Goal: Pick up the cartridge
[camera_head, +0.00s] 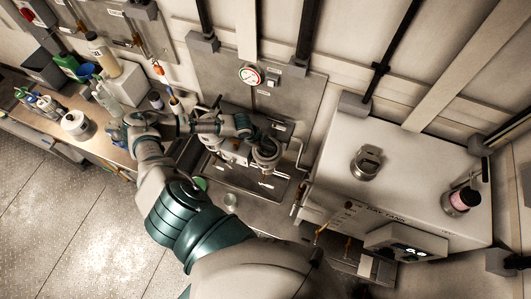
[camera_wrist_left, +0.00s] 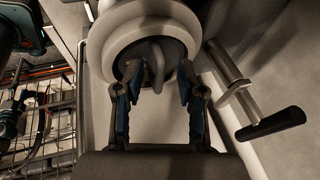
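In the left wrist view, a pale round housing (camera_wrist_left: 110,35) fills the top middle. A grey handle-like tab (camera_wrist_left: 157,65) hangs in its dark opening; I take this to be part of the cartridge, most of which is hidden. My left gripper (camera_wrist_left: 159,80) is open, its two blue-padded fingers on either side of the tab, with visible gaps. In the head view, the housing (camera_head: 266,155) is above the sink area, with my left gripper (camera_head: 272,136) close against it, its fingers too small to read. My right gripper is not in view.
A lever with a black grip (camera_wrist_left: 272,124) sticks out right of the housing. A large white tank (camera_head: 410,185) stands to the right in the head view. A bench (camera_head: 105,145) with bottles and jars is at the left. A pressure gauge (camera_head: 249,75) is on the wall panel.

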